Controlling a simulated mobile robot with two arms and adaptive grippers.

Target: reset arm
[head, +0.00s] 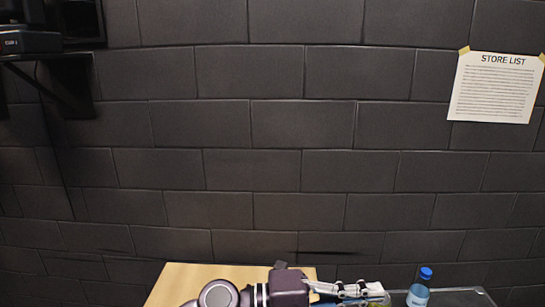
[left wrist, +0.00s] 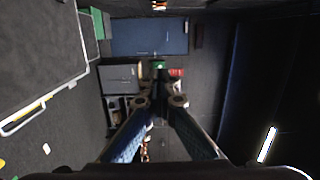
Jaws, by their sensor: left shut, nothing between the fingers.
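My left gripper (head: 380,291) is at the bottom of the head view, pointing right in front of the wooden table. Its fingers are shut with nothing between them. In the left wrist view the fingers (left wrist: 158,82) come together near the middle, with the room behind them and no object at the tips. My left arm covers part of the table. My right gripper is in neither view. No cue buttons can be made out.
A blue-capped bottle (head: 420,287) stands just right of my left fingertips. A pale wooden tabletop (head: 180,283) and a grey surface (head: 470,297) lie low in the head view. A dark brick wall (head: 250,125) is behind, with a store list (head: 495,90).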

